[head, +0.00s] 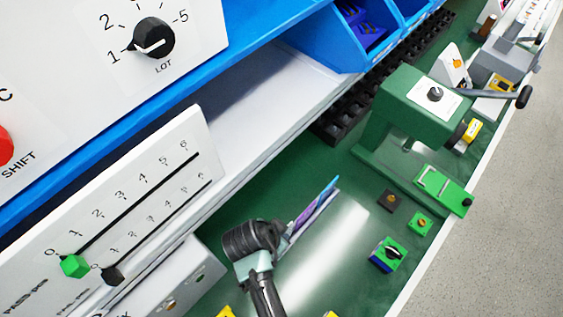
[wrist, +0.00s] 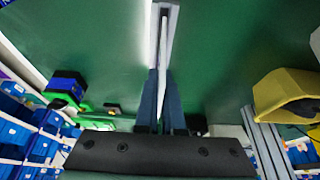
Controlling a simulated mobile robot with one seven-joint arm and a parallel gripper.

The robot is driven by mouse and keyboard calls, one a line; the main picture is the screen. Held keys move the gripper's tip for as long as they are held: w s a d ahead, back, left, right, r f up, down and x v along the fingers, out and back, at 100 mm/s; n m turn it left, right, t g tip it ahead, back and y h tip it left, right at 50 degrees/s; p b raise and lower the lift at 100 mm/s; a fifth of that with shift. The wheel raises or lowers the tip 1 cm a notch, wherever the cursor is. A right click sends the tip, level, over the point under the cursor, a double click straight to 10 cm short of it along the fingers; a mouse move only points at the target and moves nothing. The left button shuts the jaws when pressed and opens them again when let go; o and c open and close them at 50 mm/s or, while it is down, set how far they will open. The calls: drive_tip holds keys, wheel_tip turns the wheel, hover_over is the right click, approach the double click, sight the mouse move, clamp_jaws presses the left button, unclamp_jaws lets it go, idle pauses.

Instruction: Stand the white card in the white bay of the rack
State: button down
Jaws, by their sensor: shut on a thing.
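In the wrist view the two blue-grey fingers of my gripper (wrist: 160,76) are shut on a thin white card (wrist: 163,50), seen nearly edge-on between them. The card runs from the fingers towards the top of the picture. A pale grey, narrow slotted piece (wrist: 174,16) lies around its far end; it may be part of the rack. I cannot tell whether the card touches it. In the head view a thin pale strip with purple and blue parts (head: 315,204) lies just beyond my wrist. The rack's white bay cannot be made out, and the card is not clear there.
A green press (head: 405,120) with a lever stands at the back right. Small green and black switch blocks (head: 389,254) sit right of my gripper. A white slider panel (head: 120,210) and a grey shelf (head: 255,95) flank the left. Green bench surface (head: 345,245) is clear between.

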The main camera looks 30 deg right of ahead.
drive_tip(key=shift+f+b, duration=1.35)
drive_tip(key=shift+f, duration=0.55)
drive_tip(key=c, duration=1)
unclamp_jaws()
drive_tip(key=shift+o, duration=0.2)
drive_tip(key=v, duration=1.3)
drive_tip(key=shift+d+r, duration=0.1)
drive_tip(key=shift+r, duration=0.1)
wheel_tip(320, 180, up, 9)
drive_tip(key=p, duration=0.8)
drive_tip(key=shift+f+p, duration=0.15)
drive_tip(key=shift+p, duration=0.25)
